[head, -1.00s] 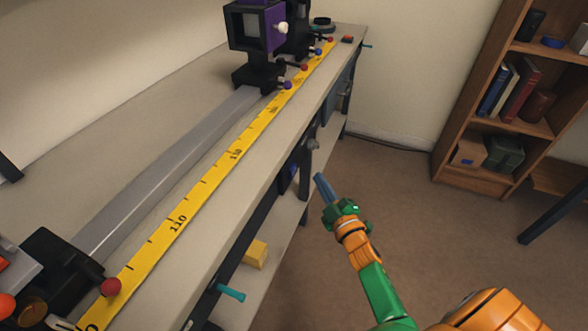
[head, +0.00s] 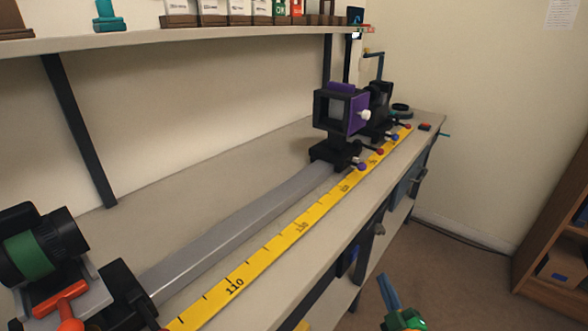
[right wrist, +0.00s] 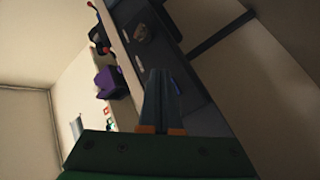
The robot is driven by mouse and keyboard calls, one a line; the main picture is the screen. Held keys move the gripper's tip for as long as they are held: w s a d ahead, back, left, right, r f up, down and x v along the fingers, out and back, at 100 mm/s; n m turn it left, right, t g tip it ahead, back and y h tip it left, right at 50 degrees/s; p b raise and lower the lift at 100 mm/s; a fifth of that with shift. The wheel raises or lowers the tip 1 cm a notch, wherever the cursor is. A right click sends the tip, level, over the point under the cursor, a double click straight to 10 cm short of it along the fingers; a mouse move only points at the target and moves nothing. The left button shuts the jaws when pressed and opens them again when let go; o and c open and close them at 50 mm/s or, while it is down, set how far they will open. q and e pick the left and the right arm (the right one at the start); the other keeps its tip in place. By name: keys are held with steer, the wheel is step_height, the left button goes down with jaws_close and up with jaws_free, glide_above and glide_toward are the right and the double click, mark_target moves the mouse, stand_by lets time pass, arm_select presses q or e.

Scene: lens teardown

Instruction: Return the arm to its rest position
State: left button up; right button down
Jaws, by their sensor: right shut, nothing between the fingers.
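My right gripper (head: 389,291) shows at the bottom right of the head view, with blue-grey fingers on a green hand. It is in the open space in front of the bench (head: 300,292), apart from it and holding nothing. In the right wrist view its fingers (right wrist: 158,82) lie together, shut and empty. The rest of my right arm is out of the head view. My left gripper is not in view.
On the bench lie a grey rail (head: 240,225) and a yellow scale (head: 290,242). A purple and black holder (head: 342,110) stands on the rail. A green-banded lens (head: 35,250) is at lower left. A bookshelf (head: 560,250) is at right; floor between is free.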

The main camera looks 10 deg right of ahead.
steer(key=s+a+f+m+g, duration=0.1)
steer(key=s+a+f+g, duration=0.15)
steer(key=f, duration=0.45)
steer(key=s+a+f+m+g, duration=0.1)
steer(key=s+f+m+g, duration=0.2)
steer(key=f, duration=0.5)
steer(key=s+a+f+g+y, duration=0.1)
steer(key=s+a+f+g, duration=0.15)
steer(key=s+f, duration=0.5)
steer(key=s+a+f+g, duration=0.2)
steer(key=s+f+g, duration=0.3)
steer(key=s, duration=0.4)
steer(key=s+a+f+m+g, duration=0.1)
steer(key=s+f+g, duration=0.15)
steer(key=s, duration=0.55)
steer(key=s+a+f+m+g, duration=0.1)
steer(key=s+a+f+g, duration=0.15)
steer(key=s, duration=0.45)
step_height(320, 180, up, 15)
steer(key=d+t+p, duration=0.1)
steer(key=p, duration=1.4)
steer(key=shift+w+y, duration=0.25)
steer(key=shift+y, duration=0.15)
steer(key=shift+p, duration=0.3)
